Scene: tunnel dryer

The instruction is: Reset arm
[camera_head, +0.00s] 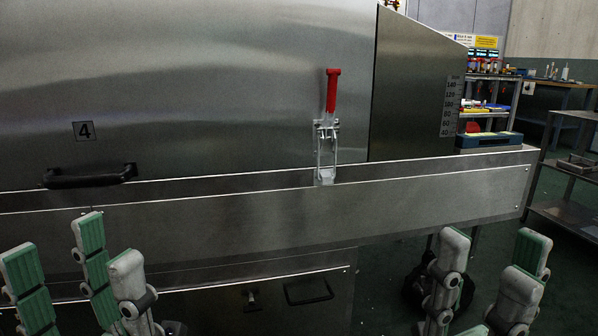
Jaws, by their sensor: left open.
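My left gripper (76,252) is at the lower left of the head view, its green-padded grey fingers pointing up and spread apart with nothing between them. My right gripper (496,262) is at the lower right, its fingers also spread and empty. Both grippers are in front of the steel dryer (230,120), below its door edge in the picture. A toggle clamp with a red handle (331,91) stands upright on the dryer front, between the two grippers in the picture and higher than both. Neither gripper appears to hold anything. My arms are mostly out of view.
A black door handle (90,175) sits below a number 4 label (84,130). A steel ledge (440,192) runs across the dryer. A lower panel has a dark handle (308,291). Shelves (487,100) and a metal table (572,205) stand at the right.

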